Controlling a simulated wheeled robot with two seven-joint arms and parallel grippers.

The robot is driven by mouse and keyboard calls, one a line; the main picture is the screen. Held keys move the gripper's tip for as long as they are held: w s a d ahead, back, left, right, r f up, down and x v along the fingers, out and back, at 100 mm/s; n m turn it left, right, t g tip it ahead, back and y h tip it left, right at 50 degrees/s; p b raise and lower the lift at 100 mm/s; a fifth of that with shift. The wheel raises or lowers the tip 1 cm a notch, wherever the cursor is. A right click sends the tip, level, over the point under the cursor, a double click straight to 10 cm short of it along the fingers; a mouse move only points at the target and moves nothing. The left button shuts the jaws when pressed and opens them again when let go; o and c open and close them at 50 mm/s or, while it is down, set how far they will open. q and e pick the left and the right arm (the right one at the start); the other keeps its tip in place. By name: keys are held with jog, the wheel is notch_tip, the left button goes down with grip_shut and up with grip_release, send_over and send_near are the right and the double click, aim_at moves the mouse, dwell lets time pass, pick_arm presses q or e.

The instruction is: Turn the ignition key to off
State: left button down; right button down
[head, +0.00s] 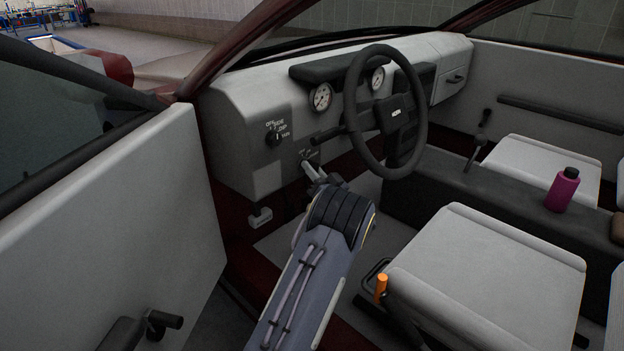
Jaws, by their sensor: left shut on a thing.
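My left gripper (314,172) reaches up to the lower dashboard, left of the steering wheel. It is shut at the ignition switch (308,154), a small labelled spot on the dash's lower edge. The ignition key is between my fingers and hidden by them, so its angle cannot be read. My left forearm comes in from the bottom of the view. My right gripper is not in view.
The steering wheel (386,112) and a dark stalk (326,134) are close to my left gripper. A light switch knob (273,139) is on the dash to the left. The open door (110,220) bounds the left side. The driver's seat (480,270) is empty.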

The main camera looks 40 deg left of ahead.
pick_arm(q)
jog(key=shift+f+n+g+y+b, duration=0.1)
jog(key=shift+n+g+y+b, duration=0.1)
jog(key=shift+n+g+b, duration=0.95)
jog(key=shift+n+g+y+b, duration=0.2)
jog(key=shift+n+g+b, duration=0.3)
jog(key=shift+n, duration=1.15)
jog(key=c, duration=1.4)
grip_release()
jog(key=shift+c, duration=0.2)
jog(key=shift+d, duration=0.1)
jog(key=p+v, duration=0.1)
jog(key=v, duration=0.6)
jog(key=shift+d, duration=0.3)
jog(key=shift+f, duration=0.1)
